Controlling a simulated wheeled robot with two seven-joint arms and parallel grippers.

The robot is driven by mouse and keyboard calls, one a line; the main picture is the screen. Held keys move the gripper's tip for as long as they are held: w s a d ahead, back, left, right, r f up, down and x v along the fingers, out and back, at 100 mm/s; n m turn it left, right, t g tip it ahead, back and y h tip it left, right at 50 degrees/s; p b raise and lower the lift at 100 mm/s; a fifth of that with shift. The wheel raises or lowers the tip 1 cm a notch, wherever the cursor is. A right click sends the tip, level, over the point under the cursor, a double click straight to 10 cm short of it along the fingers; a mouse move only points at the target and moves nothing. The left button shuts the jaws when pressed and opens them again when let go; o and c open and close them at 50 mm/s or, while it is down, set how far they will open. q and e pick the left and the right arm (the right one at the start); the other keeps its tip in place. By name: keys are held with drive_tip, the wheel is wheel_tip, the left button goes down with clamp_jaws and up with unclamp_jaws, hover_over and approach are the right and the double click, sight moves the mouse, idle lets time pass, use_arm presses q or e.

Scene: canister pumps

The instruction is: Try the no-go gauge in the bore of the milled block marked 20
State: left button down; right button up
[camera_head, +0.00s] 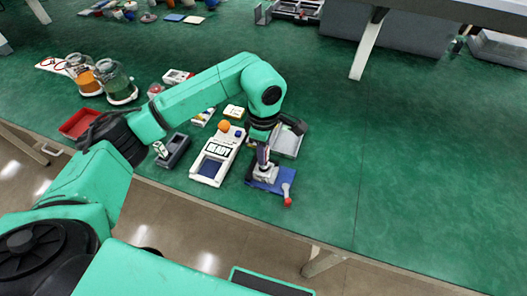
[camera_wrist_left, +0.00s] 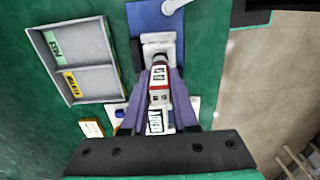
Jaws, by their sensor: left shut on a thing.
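My left gripper (camera_head: 263,165) points down over a blue fixture plate (camera_head: 284,181) near the table's front edge. In the left wrist view its fingers (camera_wrist_left: 160,90) are shut on the gauge (camera_wrist_left: 159,95), which has a red band and a dark mark. A pale block (camera_wrist_left: 158,38) sits on the blue plate (camera_wrist_left: 146,18), just beyond the gauge's far end. The gauge lines up with the block, but I cannot tell whether its tip is inside the bore. The block's marking is not legible. My right gripper is not in view.
A grey two-part tray (camera_wrist_left: 108,65) with a PASS label lies beside the plate. A white instrument (camera_head: 208,168) reading READY stands to its left. The plate has a red-handled lever (camera_head: 287,200). A red bin (camera_head: 80,123) lies farther left.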

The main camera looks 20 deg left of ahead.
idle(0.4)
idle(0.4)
use_arm(q)
drive_tip(key=shift+f+b, duration=1.4)
idle(0.9)
drive_tip(key=shift+r+p, duration=0.8)
drive_tip(key=shift+r, duration=0.5)
drive_tip(key=shift+r+p, duration=1.45)
drive_tip(key=shift+r, duration=1.1)
